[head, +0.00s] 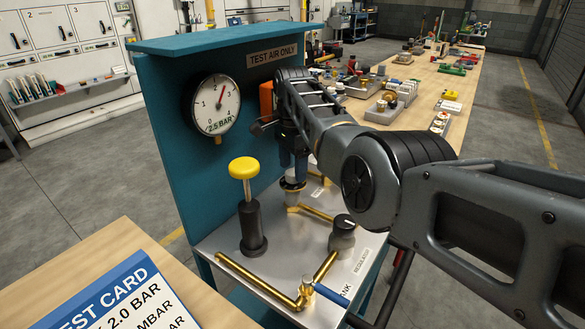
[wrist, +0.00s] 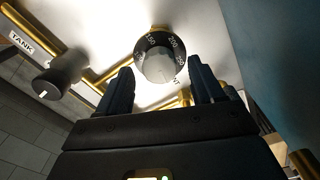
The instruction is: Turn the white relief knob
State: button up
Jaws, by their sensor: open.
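The white relief knob (head: 293,184) stands on the bench panel below my gripper (head: 293,168) in the head view, partly hidden by the fingers. In the wrist view the knob (wrist: 160,68) has a pale round top and a dark ring with numbers. My gripper (wrist: 161,66) is open, pointing down, with one dark finger on each side of the knob. The fingertips look close to the knob's sides; I cannot tell whether they touch it.
A black regulator knob (head: 343,229) also shows in the wrist view (wrist: 56,82). A yellow-topped pump (head: 245,190) stands left of my gripper. A pressure gauge (head: 213,104) hangs on the teal back panel (head: 168,150). Brass pipes (head: 262,285) and a blue-handled valve (head: 331,295) lie in front.

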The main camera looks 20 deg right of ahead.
jog(key=shift+f, duration=0.7)
jog(key=c, duration=1.1)
jog(key=shift+o, duration=0.2)
